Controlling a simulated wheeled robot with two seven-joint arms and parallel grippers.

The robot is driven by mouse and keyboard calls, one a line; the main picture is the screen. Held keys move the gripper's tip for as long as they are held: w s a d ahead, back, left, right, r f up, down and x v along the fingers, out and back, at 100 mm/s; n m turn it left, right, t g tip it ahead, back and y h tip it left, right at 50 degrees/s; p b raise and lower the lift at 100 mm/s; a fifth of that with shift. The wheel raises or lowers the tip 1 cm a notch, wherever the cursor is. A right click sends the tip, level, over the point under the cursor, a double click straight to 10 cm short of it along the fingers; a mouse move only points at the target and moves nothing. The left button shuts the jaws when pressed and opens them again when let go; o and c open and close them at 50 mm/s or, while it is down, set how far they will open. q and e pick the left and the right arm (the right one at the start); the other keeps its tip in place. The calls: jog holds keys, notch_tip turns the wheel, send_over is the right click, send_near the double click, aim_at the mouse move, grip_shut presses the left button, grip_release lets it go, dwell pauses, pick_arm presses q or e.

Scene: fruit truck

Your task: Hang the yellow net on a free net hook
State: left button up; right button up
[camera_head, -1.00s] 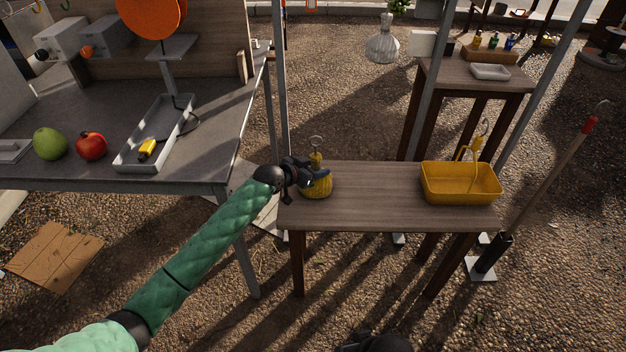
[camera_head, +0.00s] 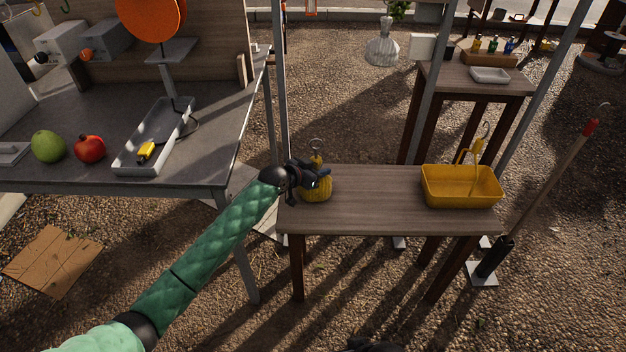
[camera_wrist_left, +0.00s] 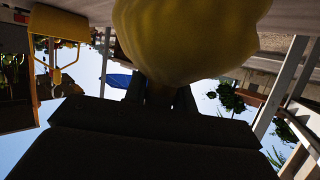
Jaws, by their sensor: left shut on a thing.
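The yellow net (camera_head: 316,188) is a small bulging bag with a metal ring on top, at the left end of the wooden side table (camera_head: 380,205). My left gripper (camera_head: 312,175) is shut on its upper part. In the left wrist view the net (camera_wrist_left: 190,35) fills the upper middle, just beyond the dark gripper body. I cannot tell whether the net's bottom touches the table. Several hooks show at the top left, one of them green (camera_head: 66,5); which are net hooks I cannot tell. My right gripper is not clearly seen.
A yellow basket (camera_head: 461,187) stands at the table's right end. The grey counter (camera_head: 215,135) to the left holds a green fruit (camera_head: 48,147), a red fruit (camera_head: 89,149) and a scale with a tray (camera_head: 135,160). Metal posts (camera_head: 279,80) rise behind the table. Its middle is clear.

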pick_arm(q)
jog(key=shift+r+p, duration=2.25)
jog(key=shift+r, duration=0.75)
